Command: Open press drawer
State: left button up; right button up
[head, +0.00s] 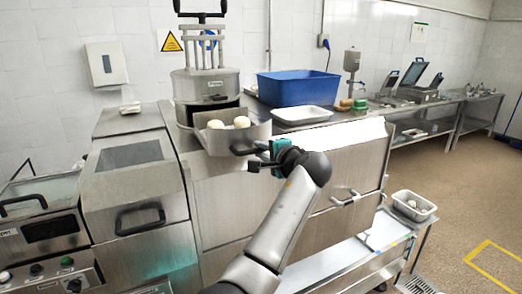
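The press (204,86) is a steel machine with a black top handle, standing left of centre on the steel counter. Its drawer (222,142) sticks out at the front, with a dark gap behind it, and holds two pale round balls (241,122). A dark handle (242,151) is on the drawer's front.
A blue bin (297,88) and a white tray (302,115) stand right of the press. Steel machines with front handles (140,218) are at the left. A lower steel shelf (345,252) and a small tray (413,206) are at the right, beside open floor.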

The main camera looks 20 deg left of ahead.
pick_arm(q)
jog(key=shift+o, duration=1.4)
jog(key=shift+s+d, duration=0.1)
jog(key=shift+d, duration=0.1)
jog(key=shift+o, duration=0.6)
jog(key=shift+a, duration=0.1)
jog(key=b+v, duration=0.2)
jog(key=v, duration=1)
